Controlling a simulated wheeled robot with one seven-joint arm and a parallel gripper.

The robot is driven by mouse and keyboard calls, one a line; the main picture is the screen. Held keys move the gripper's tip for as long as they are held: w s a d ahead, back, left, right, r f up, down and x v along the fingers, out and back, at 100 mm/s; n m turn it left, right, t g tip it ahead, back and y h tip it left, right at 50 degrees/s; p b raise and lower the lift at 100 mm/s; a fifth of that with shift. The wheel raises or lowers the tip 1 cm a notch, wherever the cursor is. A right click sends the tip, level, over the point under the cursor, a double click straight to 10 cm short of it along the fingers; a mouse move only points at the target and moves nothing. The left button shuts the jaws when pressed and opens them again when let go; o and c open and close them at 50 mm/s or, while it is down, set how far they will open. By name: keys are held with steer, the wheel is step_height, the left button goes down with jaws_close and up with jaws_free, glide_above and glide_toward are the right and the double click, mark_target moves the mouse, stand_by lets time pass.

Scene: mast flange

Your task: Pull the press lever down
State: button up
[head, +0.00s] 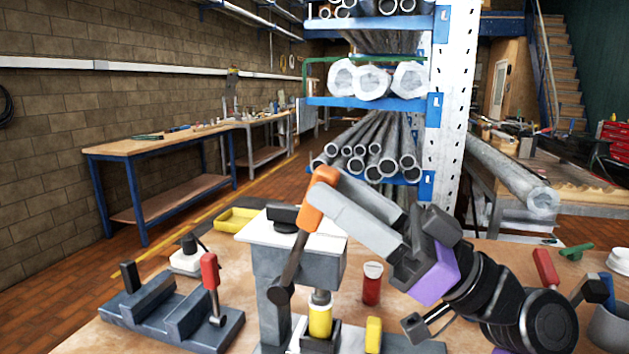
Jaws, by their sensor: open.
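The press (270,262) stands on the workbench at the front centre, a grey block with a pale top. Its dark lever (292,262) slants up and right from a round pivot on the press's side. The lever ends in an orange handle (314,208), raised above the press top. My gripper (337,190) reaches in from the right with its grey fingers open, their tips at the orange handle. I cannot tell whether they touch it. A yellow cylinder (320,319) stands under the press ram.
A red-handled clamp fixture (178,318) is at the left. A yellow tray (238,220) lies behind the press. A red canister (372,284) and a yellow block (373,333) stand right of the press, below my arm. A pipe rack (455,110) rises beyond the bench.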

steer(key=shift+v, duration=1.65)
